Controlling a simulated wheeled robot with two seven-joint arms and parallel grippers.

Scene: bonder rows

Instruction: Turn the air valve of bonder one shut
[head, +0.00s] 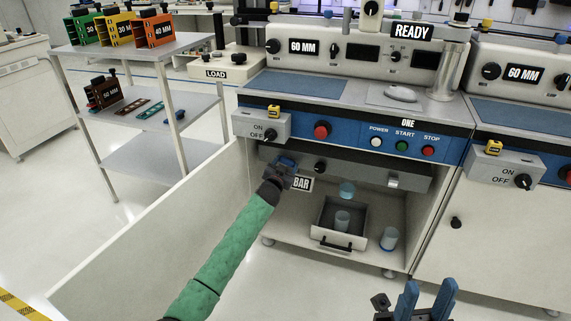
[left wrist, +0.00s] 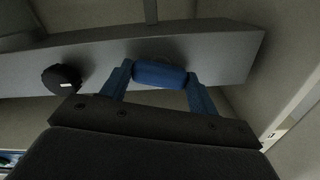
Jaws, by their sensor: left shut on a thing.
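Bonder one (head: 408,123) stands with its lower cabinet open. Inside, under the blue panel, a grey beam (head: 355,176) carries the air valve. My left gripper (head: 284,166) reaches into the cabinet at the beam's left part. In the left wrist view its blue fingers (left wrist: 160,80) are shut on a rounded blue handle (left wrist: 160,74), which looks like the air valve's and lies crosswise against the grey beam. The valve's body is mostly hidden. My right gripper (head: 425,303) is open and empty at the bottom of the head view.
The open cabinet door (head: 150,240) stands left of my arm. A black knob (head: 320,167) sits on the beam, beside the gripper. A "BAR" sign (head: 302,184) is just below. A drawer (head: 338,240) and blue-tinted cups (head: 390,239) are lower in the cabinet. A shelf cart (head: 150,97) stands left.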

